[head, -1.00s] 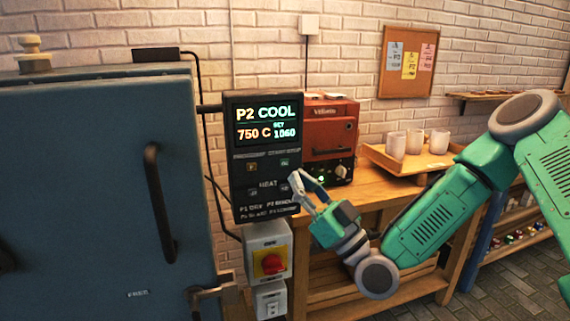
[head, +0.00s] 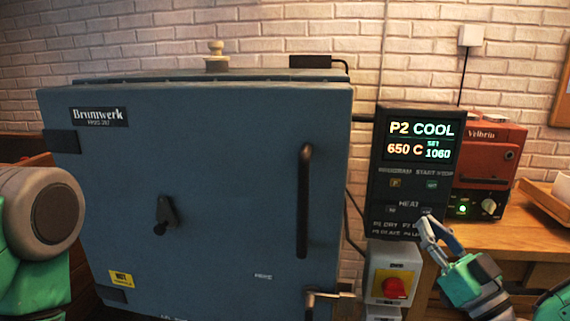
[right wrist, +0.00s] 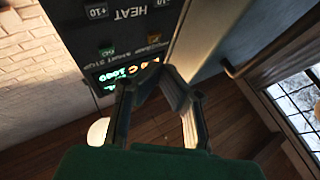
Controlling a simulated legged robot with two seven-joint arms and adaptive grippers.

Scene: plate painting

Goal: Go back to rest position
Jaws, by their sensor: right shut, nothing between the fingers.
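The control panel (head: 416,180) hangs right of the blue kiln and reads P2 COOL, 650 C, set 1060. My right gripper (head: 426,224) is at the panel's lower edge, near the HEAT buttons, with its fingers shut and empty. In the right wrist view its fingers (right wrist: 155,72) converge in front of the upside-down panel (right wrist: 125,35). I cannot tell whether the tips touch the panel. Part of my left arm (head: 40,215) shows at the left edge; its gripper is out of view.
The blue kiln (head: 215,200) has its door shut and a long handle (head: 304,200). A red switch box (head: 393,285) is below the panel. A red oven (head: 488,160) and part of a wooden tray (head: 545,197) are on the wooden table (head: 500,235) at right.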

